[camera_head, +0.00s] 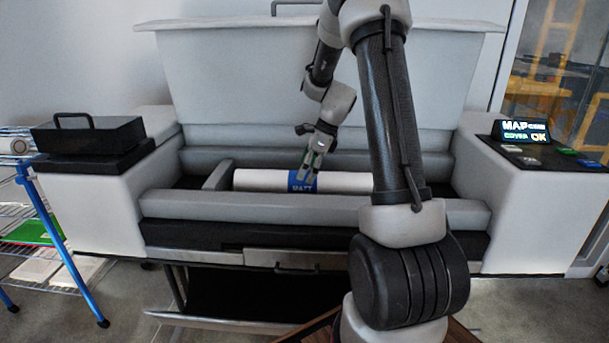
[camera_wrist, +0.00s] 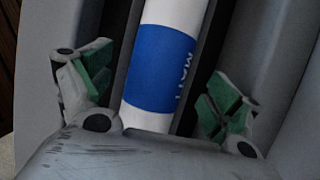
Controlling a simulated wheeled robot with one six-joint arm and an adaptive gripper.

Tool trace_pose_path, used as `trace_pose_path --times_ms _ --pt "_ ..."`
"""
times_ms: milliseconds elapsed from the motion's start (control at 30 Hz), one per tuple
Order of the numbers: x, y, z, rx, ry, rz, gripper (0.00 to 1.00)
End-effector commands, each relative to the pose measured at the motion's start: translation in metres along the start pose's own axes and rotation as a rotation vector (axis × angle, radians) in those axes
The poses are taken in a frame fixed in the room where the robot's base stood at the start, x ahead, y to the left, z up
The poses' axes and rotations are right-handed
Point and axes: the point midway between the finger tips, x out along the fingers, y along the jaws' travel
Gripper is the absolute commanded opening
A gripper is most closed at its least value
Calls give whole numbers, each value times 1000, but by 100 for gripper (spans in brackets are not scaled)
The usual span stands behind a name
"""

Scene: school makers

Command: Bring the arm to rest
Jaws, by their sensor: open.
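My gripper (camera_head: 312,165) is at the open bay of a large grey-white machine, right at a white roll with a blue label band (camera_head: 270,180). In the wrist view my gripper (camera_wrist: 165,100) has its green-padded fingers spread wide, one on each side of the roll (camera_wrist: 160,70). The roll shows between the fingers, with gaps on both sides, and the fingers do not close on it. The blue band carries white letters that read like "MATT". My arm reaches from the lower right of the head view up and over to the bay.
The machine's raised lid (camera_head: 260,80) stands behind my arm. The bay's front bar (camera_head: 220,206) runs before the roll. A black handled box (camera_head: 88,135) sits at left, a lit display (camera_head: 525,131) with buttons at right. A blue-framed wire rack (camera_head: 45,230) stands at far left.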

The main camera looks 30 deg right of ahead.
Motion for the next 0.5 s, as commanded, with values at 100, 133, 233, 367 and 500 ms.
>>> trace_pose_path --times_ms 100,133,233,367,500 --pt "-28 -1 0 2 -2 -5 91" --pt "-35 -1 0 1 -1 -6 91" --pt "-58 -1 0 1 -2 -5 91" --pt "-81 -1 0 1 -1 -4 91" --pt "-96 0 0 2 -1 -2 91"
